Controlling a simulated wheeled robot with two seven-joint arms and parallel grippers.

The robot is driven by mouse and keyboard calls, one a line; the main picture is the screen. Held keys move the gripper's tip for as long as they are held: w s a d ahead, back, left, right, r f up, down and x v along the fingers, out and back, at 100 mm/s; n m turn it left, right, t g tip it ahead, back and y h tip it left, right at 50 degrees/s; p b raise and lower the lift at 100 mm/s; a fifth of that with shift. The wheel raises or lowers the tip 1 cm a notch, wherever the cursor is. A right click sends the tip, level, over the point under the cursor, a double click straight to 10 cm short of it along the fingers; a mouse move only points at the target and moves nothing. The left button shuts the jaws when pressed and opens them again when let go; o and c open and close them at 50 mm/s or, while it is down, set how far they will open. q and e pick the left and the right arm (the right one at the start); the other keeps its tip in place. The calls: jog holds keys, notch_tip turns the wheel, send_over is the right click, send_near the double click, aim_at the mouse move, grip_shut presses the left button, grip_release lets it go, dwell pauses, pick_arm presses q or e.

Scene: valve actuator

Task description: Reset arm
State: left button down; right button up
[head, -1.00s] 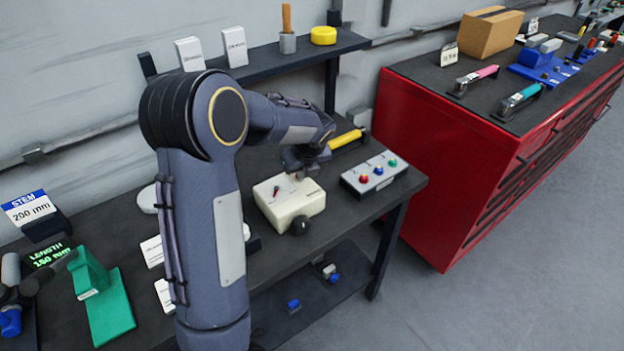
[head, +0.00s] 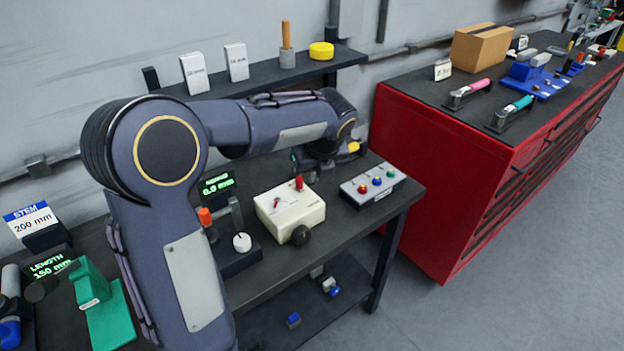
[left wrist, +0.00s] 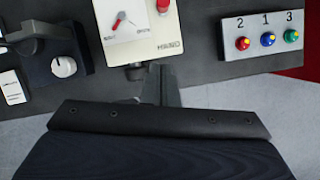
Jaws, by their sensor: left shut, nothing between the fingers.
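My left arm reaches across the bench from the left. My left gripper (head: 306,172) is behind and above a cream box (head: 290,207), partly hidden by its own wrist. In the left wrist view the gripper's dark fingers (left wrist: 157,84) are shut and empty, overlapping the lower edge of the cream box. The box has a dial with a red pointer, a red knob on top and a black round knob at its front. My right gripper is in neither view.
A panel (head: 369,188) with red, blue and green buttons stands right of the box. Left of it are a gauge stand (head: 233,255) and green display. A shelf (head: 262,72) runs behind; a red cabinet (head: 455,150) stands right. Green fixture (head: 105,310) is at left.

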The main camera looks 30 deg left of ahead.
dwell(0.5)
pick_arm(q)
jog(key=s+d+n+t+h, duration=0.1)
jog(key=s+d+n+h, duration=0.2)
jog(key=s+n, duration=1)
jog(key=s+d+f+n+t+h, duration=0.1)
jog(key=s+d+n+h, duration=0.3)
jog(key=s+n, duration=0.9)
jog(key=d+n+t, duration=0.1)
jog(key=d, duration=0.2)
jog(key=shift+d+f, duration=0.25)
jog(key=shift+d, duration=0.1)
jog(key=shift+s, duration=0.1)
